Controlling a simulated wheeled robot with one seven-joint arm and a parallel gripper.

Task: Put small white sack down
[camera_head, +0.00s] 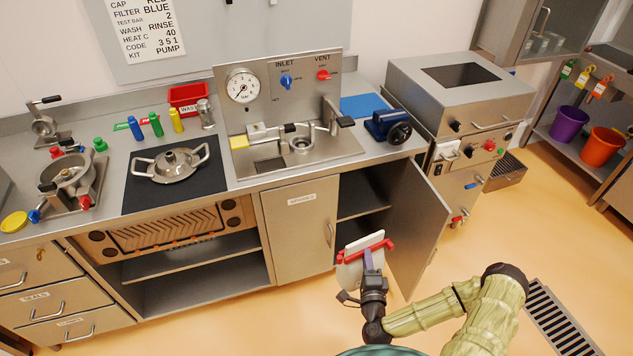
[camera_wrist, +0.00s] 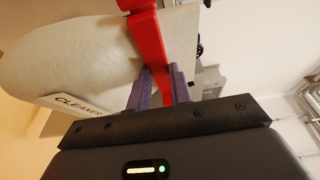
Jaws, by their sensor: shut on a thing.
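The small white sack (camera_head: 352,272) hangs off the floor in my gripper (camera_head: 371,262), in front of the open cabinet. In the wrist view the sack (camera_wrist: 65,60) is a pale rounded bag with a "CLEANER" label (camera_wrist: 72,102) at its lower edge. A red bar (camera_wrist: 147,40) runs along the sack; it also shows in the head view (camera_head: 384,243). The purple fingers of my gripper (camera_wrist: 160,88) are shut on this red bar. The far side of the sack is hidden.
The open cabinet has a shelf (camera_head: 357,204) and a door (camera_head: 416,230) swung out to the right, close to the sack. The worktop holds a black mat (camera_head: 140,200), a gauge panel (camera_head: 262,100) and a blue motor (camera_head: 388,126). Orange floor (camera_head: 480,235) is clear at right; a drain grate (camera_head: 560,318) lies there.

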